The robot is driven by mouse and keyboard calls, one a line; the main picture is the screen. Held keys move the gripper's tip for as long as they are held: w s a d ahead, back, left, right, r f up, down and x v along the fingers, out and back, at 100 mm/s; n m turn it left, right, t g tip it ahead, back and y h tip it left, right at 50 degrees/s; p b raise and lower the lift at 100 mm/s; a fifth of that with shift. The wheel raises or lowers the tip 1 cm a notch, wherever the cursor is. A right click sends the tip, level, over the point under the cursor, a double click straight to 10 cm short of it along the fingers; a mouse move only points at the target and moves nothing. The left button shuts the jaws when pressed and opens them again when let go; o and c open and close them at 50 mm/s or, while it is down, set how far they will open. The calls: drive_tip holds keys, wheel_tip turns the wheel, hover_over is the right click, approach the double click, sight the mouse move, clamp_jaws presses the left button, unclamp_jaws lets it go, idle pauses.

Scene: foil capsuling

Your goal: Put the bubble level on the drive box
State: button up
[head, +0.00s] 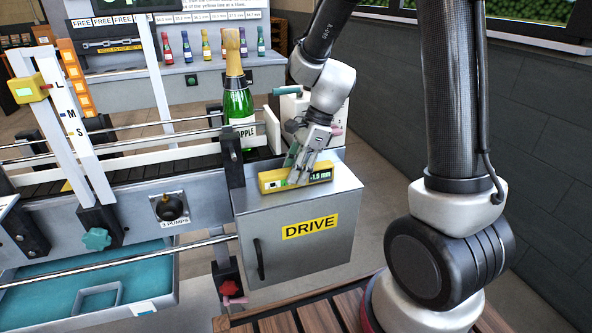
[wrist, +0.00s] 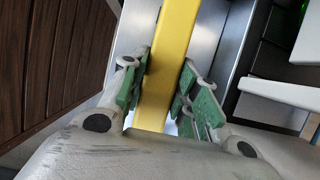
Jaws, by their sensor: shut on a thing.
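The yellow bubble level (head: 272,183) is at the top of the grey drive box (head: 297,249), lengthwise along it, with a green vial and a small display reading about -1.5 mm. The box's front carries a yellow DRIVE label. My gripper (head: 299,175) comes down from above and is shut on the level near its middle. In the wrist view the level (wrist: 167,60) runs between the green finger pads (wrist: 158,95). The level appears to rest on the box lid; a small gap beneath it cannot be ruled out.
A green bottle (head: 238,108) with a gold top stands on the conveyor behind the box. A dark upright bracket (head: 232,160) stands close to the level's left end. A teal knob (head: 96,238) and a red knob (head: 231,288) are on the machine's front. Some lid is bare at right.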

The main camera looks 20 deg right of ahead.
drive_tip(key=o, duration=1.1)
drive_tip(key=shift+f, duration=0.1)
drive_tip(key=shift+o, duration=0.2)
drive_tip(key=v, duration=1.2)
drive_tip(key=s+d+r+n+t+h, duration=0.2)
drive_tip(key=s+d+n, duration=0.3)
drive_tip(key=s+n, duration=0.4)
drive_tip(key=s+d+r+n+t+h, duration=0.2)
drive_tip(key=s+d+r+n, duration=0.2)
drive_tip(key=s+n, duration=0.5)
drive_tip(key=shift+s+d, duration=0.5)
drive_tip(key=shift+d, duration=0.2)
drive_tip(key=shift+r, duration=0.15)
